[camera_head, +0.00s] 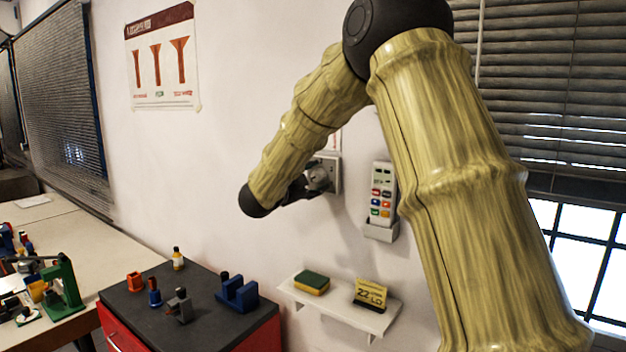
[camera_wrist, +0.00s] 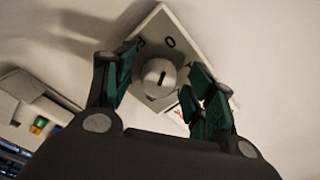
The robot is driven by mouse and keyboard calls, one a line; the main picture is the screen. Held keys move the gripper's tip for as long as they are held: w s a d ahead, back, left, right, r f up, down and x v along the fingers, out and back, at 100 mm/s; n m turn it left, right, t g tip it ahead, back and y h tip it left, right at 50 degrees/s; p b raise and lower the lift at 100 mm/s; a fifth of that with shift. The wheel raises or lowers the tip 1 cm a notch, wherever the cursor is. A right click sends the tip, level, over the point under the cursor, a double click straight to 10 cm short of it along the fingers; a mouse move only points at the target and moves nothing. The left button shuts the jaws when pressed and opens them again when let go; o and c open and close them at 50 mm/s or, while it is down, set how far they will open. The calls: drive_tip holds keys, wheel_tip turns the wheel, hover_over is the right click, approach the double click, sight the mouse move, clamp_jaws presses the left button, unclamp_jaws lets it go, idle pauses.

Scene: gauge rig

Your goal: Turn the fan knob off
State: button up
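The fan knob is a round grey knob (camera_wrist: 162,78) with a dark slot mark, on a pale square wall plate (camera_wrist: 178,28). A letter or "O" mark shows on the plate beside the knob. In the wrist view my gripper (camera_wrist: 163,90) is open, with a green-padded finger on either side of the knob; I cannot tell whether either finger touches it. In the head view the plate (camera_head: 335,172) is on the wall, and my gripper (camera_head: 305,188) is in front of it, partly hiding the knob.
A remote in a wall holder (camera_head: 381,195) is just right of the plate. Below, a white shelf (camera_head: 340,312) holds a sponge (camera_head: 312,282) and a yellow sign (camera_head: 371,293). A dark-topped red cabinet (camera_head: 215,332) with several small items stands at lower left.

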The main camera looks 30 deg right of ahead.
drive_tip(key=shift+s, duration=0.1)
drive_tip(key=v, duration=1.2)
idle(0.4)
